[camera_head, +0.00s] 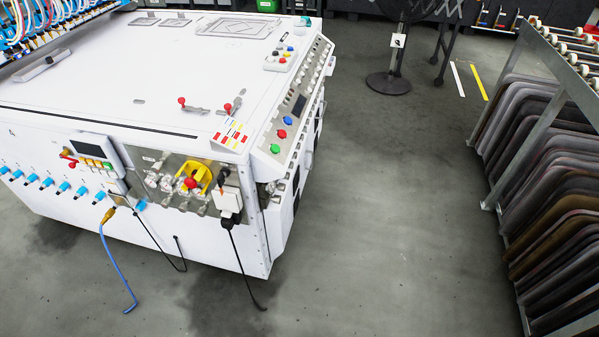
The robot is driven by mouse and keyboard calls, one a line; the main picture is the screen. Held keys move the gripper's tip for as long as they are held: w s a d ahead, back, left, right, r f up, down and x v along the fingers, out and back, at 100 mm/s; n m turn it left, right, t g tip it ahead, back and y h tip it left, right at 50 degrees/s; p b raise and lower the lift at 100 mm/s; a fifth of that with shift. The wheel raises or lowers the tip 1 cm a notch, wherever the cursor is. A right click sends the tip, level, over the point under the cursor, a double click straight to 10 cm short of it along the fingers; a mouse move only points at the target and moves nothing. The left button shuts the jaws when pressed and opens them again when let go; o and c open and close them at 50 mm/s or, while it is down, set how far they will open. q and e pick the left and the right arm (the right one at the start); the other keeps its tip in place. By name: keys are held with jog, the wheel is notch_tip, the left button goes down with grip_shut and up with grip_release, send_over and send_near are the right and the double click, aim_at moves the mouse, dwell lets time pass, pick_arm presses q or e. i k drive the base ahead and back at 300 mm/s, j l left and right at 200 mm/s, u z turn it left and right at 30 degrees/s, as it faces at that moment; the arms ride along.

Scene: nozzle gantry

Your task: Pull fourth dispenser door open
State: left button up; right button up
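A large white machine (120,85) fills the left of the head view. Its front face has a display, a row of blue-tipped fittings (48,183) and a yellow and red switch (191,183). A sloped control panel (291,110) with coloured buttons runs along its right edge. Dark fittings show on the steeply foreshortened right side below it. I cannot tell any dispenser door, or a fourth one, apart in this view. Neither of my grippers is in view.
A rack (525,110) of dark curved panels stands at the right. A round black stand base (389,83) is at the back. A blue cable (115,262) and black cables hang from the machine's front. The grey floor (390,210) between machine and rack is clear.

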aim_at(278, 219)
jog(key=i+l+u, duration=0.2)
jog(key=u, duration=0.2)
jog(key=i+l+u, duration=0.15)
jog(key=l+u, duration=0.25)
